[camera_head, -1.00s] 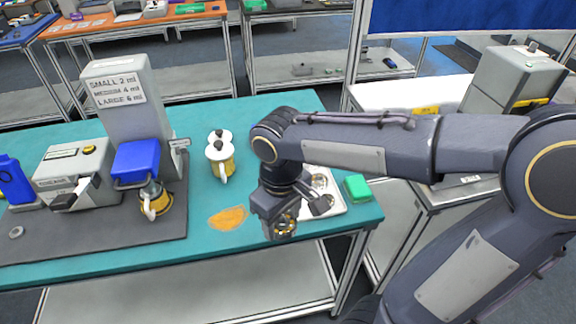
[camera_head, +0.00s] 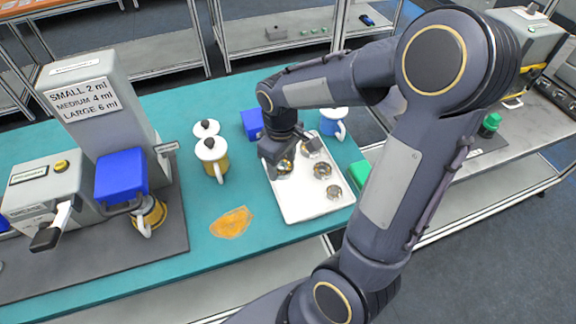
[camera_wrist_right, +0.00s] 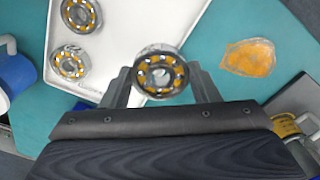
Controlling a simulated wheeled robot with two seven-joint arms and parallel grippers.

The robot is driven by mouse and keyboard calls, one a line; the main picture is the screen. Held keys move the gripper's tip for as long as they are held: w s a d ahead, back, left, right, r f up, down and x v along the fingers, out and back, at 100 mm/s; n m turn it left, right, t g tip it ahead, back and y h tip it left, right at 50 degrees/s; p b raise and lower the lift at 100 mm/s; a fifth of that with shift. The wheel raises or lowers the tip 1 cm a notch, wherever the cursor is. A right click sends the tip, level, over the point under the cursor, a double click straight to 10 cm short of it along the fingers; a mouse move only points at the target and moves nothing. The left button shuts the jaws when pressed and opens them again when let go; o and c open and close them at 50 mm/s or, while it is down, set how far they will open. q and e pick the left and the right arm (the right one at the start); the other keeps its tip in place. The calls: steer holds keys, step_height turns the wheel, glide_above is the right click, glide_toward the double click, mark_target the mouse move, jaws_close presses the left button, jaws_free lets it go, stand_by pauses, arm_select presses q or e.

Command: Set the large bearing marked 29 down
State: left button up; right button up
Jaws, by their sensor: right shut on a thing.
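My right gripper (camera_head: 290,160) is shut on a bearing (camera_head: 285,167), a metal ring with yellow-orange parts. The bearing also shows between the fingertips in the right wrist view (camera_wrist_right: 161,75). It is over the left part of the white tray (camera_head: 290,208); I cannot tell whether it touches the tray. Two more bearings lie in the tray, one in the middle (camera_head: 322,171) and one nearer the front (camera_head: 334,192). No number is readable on any bearing. My left gripper is out of view.
An orange patch (camera_head: 232,223) lies on the teal table left of the tray. White-lidded jugs (camera_head: 213,155), a blue block (camera_head: 252,124) and a green block (camera_head: 358,174) stand around the tray. A grey machine with a blue part (camera_head: 121,174) is at left.

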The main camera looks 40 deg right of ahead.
mark_target(287, 163)
steer(key=d+f, duration=0.1)
steer(key=w+d+f, duration=0.1)
steer(key=f, duration=0.1)
steer(key=shift+w+d+f, duration=0.1)
steer(key=shift+d+f, duration=0.1)
steer(key=shift+d, duration=0.05)
steer(key=shift+w+d+f, duration=0.1)
steer(key=shift+d+f, duration=0.1)
steer(key=shift+f, duration=1.65)
steer(key=shift+f, duration=0.2)
steer(key=o, duration=0.9)
steer(key=shift+c, duration=0.2)
